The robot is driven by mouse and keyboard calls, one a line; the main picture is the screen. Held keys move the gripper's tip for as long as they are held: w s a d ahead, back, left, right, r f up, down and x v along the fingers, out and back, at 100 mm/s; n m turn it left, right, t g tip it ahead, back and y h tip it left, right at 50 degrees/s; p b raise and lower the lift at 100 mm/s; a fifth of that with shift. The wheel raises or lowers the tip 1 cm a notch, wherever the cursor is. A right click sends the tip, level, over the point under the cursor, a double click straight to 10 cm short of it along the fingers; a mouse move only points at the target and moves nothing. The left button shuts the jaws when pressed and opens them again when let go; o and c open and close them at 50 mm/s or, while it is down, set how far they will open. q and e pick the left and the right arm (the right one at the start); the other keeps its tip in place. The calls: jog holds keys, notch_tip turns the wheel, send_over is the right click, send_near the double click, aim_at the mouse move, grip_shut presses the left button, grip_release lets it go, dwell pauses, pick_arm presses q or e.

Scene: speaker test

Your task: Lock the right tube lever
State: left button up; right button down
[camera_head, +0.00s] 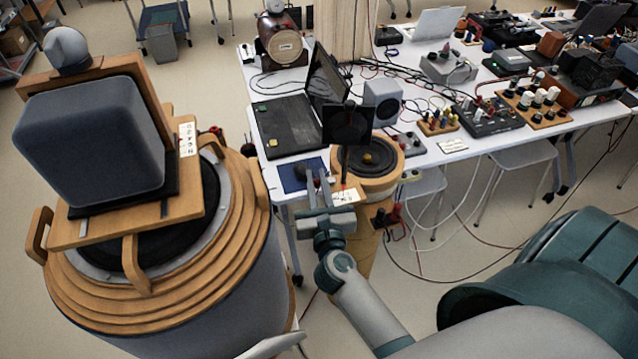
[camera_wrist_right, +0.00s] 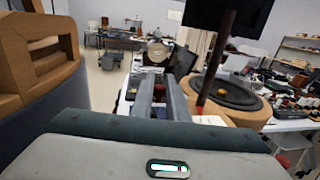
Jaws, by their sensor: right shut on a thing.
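The right tube (camera_head: 366,238) is a wooden cylinder with a black speaker cone and a yellowish centre on top. It also shows in the right wrist view (camera_wrist_right: 242,116). A thin dark reddish rod (camera_head: 345,165) stands at its near left side, under a black panel (camera_head: 347,124). My right gripper (camera_head: 318,180) is just left of the rod, at the table's front edge. Its fingers (camera_wrist_right: 159,92) have a narrow gap with something reddish between them. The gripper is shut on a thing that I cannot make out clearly. I cannot pick out the lever's shape or position.
A large wooden-ringed drum (camera_head: 245,225) with a grey box (camera_head: 90,140) on top fills the left. The white table (camera_head: 440,160) behind holds a laptop (camera_head: 285,125), a small grey speaker (camera_head: 383,103), cables and several devices. Open floor (camera_head: 225,85) lies behind the drum.

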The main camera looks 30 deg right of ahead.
jog(key=shift+w+m+g+h+b, duration=0.2)
jog(key=shift+m+g+h+b, duration=0.15)
jog(key=shift+m+h, duration=0.25)
jog(key=shift+w+m+g+h+b, duration=0.2)
jog(key=shift+m+g+h, duration=0.2)
jog(key=shift+h, duration=0.4)
jog(key=shift+d, duration=0.1)
jog(key=c, duration=2)
grip_release()
